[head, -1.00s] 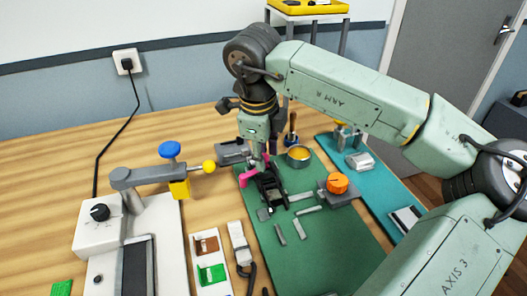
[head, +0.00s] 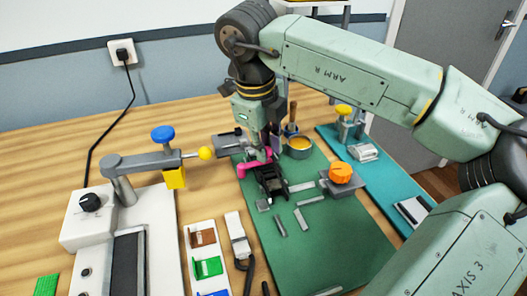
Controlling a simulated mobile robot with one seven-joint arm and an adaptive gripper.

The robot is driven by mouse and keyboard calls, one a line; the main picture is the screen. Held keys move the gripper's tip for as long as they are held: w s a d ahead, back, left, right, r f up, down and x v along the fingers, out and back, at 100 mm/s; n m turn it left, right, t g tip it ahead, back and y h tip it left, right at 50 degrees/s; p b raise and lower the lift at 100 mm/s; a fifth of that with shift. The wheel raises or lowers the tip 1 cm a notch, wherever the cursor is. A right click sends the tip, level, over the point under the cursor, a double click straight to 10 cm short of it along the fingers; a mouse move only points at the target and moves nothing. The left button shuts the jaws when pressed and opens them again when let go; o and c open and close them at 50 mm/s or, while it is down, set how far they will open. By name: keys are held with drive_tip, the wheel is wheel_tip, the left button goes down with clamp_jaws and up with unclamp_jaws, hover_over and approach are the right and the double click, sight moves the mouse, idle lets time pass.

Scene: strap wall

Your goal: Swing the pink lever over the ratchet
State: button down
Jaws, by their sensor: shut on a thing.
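The pink lever (head: 250,168) is at the far left part of the green mat (head: 315,245), next to a black ratchet (head: 270,184). My gripper (head: 259,155) reaches down from above and is shut on the pink lever. The fingertips are small in the picture and partly hidden by the lever and my wrist. The ratchet sits on the mat just in front of the lever.
Loose grey strips (head: 303,219) lie on the mat. A grey arm with a yellow ball (head: 205,153) stands left. The mat's front is mostly clear.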

drive_tip(key=shift+s+m, duration=0.15)
drive_tip(key=shift+m, duration=0.15)
drive_tip(key=c, duration=1.4)
unclamp_jaws()
drive_tip(key=shift+c, duration=0.2)
drive_tip(key=shift+r, duration=0.1)
wheel_tip(320, 180, up, 12)
drive_tip(key=s+a, duration=0.1)
drive_tip(key=shift+s+a, duration=0.2)
drive_tip(key=shift+s, duration=0.2)
drive_tip(key=shift+f, duration=0.2)
